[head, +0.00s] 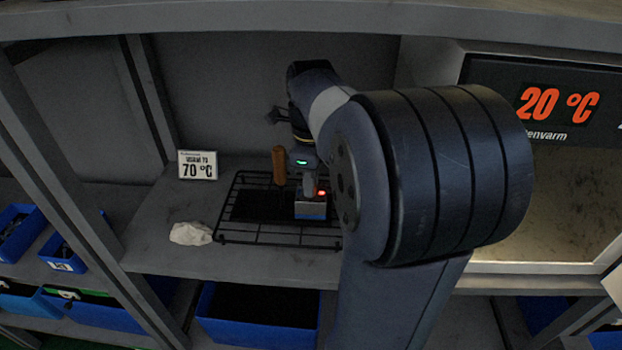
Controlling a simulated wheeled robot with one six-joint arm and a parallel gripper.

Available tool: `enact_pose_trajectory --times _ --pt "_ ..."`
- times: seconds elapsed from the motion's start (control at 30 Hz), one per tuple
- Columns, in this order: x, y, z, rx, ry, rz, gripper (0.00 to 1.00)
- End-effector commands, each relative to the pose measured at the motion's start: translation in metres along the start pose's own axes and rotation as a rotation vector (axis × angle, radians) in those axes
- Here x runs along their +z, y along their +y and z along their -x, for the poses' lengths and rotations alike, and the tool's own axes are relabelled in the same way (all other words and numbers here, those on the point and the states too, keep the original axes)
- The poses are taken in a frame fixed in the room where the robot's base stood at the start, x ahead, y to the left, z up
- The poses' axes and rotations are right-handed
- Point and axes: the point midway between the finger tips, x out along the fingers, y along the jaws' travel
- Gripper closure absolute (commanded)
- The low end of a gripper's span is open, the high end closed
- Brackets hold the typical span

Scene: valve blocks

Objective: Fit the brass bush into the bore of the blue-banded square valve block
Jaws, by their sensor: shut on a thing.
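The square valve block (311,208) is small and grey with a blue band low on its side. It sits on a black wire rack (265,237) on the shelf. My gripper (309,194) points down directly over the block, its tips at or just above the block's top. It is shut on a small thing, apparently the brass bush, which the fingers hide. The bore is hidden too, so I cannot tell whether the bush is in it.
An orange-brown upright handle (279,165) stands close left of my gripper. A sign reading 70 °C (197,165) and a crumpled pale cloth (191,233) are left of the rack. An oven reading 20 °C (552,105) is at right. Blue bins (258,330) are below.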

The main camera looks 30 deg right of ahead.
Motion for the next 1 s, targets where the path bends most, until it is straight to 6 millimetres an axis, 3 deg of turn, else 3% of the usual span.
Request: enact_pose_trajectory --times 0.03,0.07,0.37,0.67,1.0 --pt "0.0 0.0 0.0 0.0 0.0 0.0 1.0" --pt "0.0 0.0 0.0 0.0 0.0 0.0 0.81" --pt "0.0 0.0 0.0 0.0 0.0 0.0 0.57" --pt "0.0 -0.001 0.006 -0.002 -0.001 0.0 0.57" --pt "0.0 -0.001 0.06 -0.003 -0.001 0.0 0.57"
